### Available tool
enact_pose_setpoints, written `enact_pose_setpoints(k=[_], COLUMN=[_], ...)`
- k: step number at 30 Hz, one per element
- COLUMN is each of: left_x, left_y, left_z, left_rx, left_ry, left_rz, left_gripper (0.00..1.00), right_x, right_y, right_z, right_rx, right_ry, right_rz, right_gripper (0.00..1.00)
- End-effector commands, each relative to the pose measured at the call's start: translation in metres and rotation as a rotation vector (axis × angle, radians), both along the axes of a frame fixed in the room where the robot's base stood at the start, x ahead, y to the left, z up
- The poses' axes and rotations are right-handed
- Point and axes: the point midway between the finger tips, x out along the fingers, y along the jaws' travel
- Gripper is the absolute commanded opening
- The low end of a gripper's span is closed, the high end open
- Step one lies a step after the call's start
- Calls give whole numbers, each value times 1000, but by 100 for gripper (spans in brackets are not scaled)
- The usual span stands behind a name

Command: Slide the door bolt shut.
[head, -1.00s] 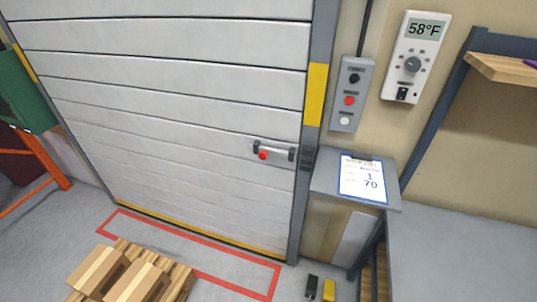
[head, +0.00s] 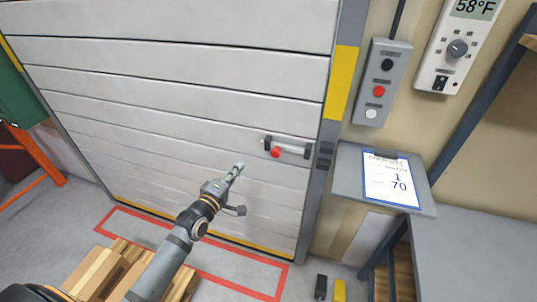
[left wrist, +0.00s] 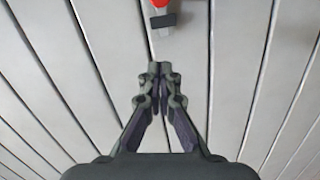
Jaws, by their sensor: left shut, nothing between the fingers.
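The door bolt (head: 287,147) is a grey bar with a red knob (head: 276,152), mounted on the white slatted door (head: 180,100) near its right edge. A dark keeper (head: 325,153) sits on the door frame to its right. The bar stops short of the frame, with a gap between. My left gripper (head: 238,168) is shut and empty, below and left of the knob, apart from it. In the left wrist view, my shut fingertips (left wrist: 160,66) point up toward the red knob (left wrist: 160,3), which is cut off by the top edge. My right gripper is not in view.
A grey button box (head: 382,82) and a thermostat (head: 456,48) hang on the wall right of the door. A clipboard (head: 391,180) lies on a small stand. A pallet with boxes (head: 95,273) is on the floor at lower left. The space before the bolt is clear.

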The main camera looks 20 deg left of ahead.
Motion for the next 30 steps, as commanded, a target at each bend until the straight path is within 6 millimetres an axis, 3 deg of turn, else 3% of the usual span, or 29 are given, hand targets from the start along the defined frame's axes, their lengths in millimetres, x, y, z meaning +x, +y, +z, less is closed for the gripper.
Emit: enact_pose_setpoints(k=[5, 18, 24, 30], left_x=[13, 103, 102, 103], left_y=[-1, -16, -46, -54], left_z=[-3, -5, -9, -11], left_rx=[-1, 2, 0, 3], left_ry=[-2, 0, 3, 2], left_rz=[4, 1, 1, 1], left_gripper=[0, 0, 0, 0], right_x=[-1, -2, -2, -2], right_y=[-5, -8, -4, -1], right_z=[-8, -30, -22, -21], right_rx=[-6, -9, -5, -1], right_ry=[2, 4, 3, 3], right_rz=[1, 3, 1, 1], right_gripper=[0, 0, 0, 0])
